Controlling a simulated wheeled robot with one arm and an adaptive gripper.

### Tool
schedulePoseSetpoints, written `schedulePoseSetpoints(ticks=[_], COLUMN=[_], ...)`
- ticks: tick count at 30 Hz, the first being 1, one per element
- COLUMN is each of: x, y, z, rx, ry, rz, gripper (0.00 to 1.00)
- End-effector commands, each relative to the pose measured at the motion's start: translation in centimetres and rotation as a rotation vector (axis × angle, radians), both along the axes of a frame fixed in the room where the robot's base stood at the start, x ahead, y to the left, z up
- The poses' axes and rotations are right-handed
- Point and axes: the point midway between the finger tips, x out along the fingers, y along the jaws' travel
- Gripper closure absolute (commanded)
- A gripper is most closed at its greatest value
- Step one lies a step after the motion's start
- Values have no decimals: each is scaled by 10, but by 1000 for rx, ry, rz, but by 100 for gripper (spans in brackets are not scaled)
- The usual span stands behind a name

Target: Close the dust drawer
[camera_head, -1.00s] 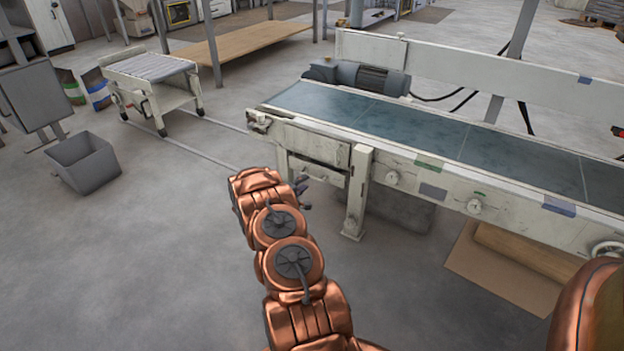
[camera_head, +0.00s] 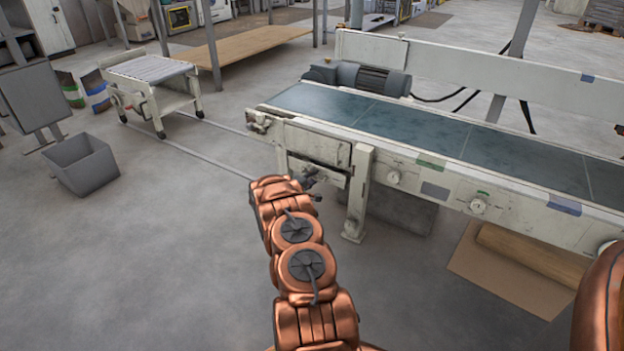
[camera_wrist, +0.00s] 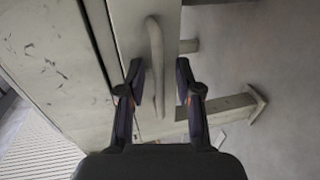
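The dust drawer (camera_head: 335,180) is a pale, worn drawer under the near left end of the conveyor. Its front stands out a little from the frame, with a dark gap above it. In the wrist view the drawer front (camera_wrist: 130,22) carries a light bar handle (camera_wrist: 154,55). My gripper (camera_wrist: 160,80) is open, with its two dark fingers spread on either side of the handle's lower part. Whether a finger touches the handle, I cannot tell. In the head view my gripper (camera_head: 312,177) is at the drawer front, partly hidden by my copper arm.
The conveyor (camera_head: 400,125) with its blue-grey belt spans the right side, on a pale leg (camera_head: 357,195). A grey bin (camera_head: 83,165) and a small roller cart (camera_head: 150,85) stand at left. Cardboard (camera_head: 500,275) lies below the conveyor.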

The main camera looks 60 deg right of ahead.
Motion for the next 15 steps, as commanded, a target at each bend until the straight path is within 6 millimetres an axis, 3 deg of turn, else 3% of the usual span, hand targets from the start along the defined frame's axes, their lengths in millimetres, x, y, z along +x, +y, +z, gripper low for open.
schedulePoseSetpoints(ticks=[1,10,15], x=[0,0,0], y=[0,0,0], z=[0,0,0], rx=[0,0,0], ry=[0,0,0], rz=[0,0,0], gripper=[70,100,100])
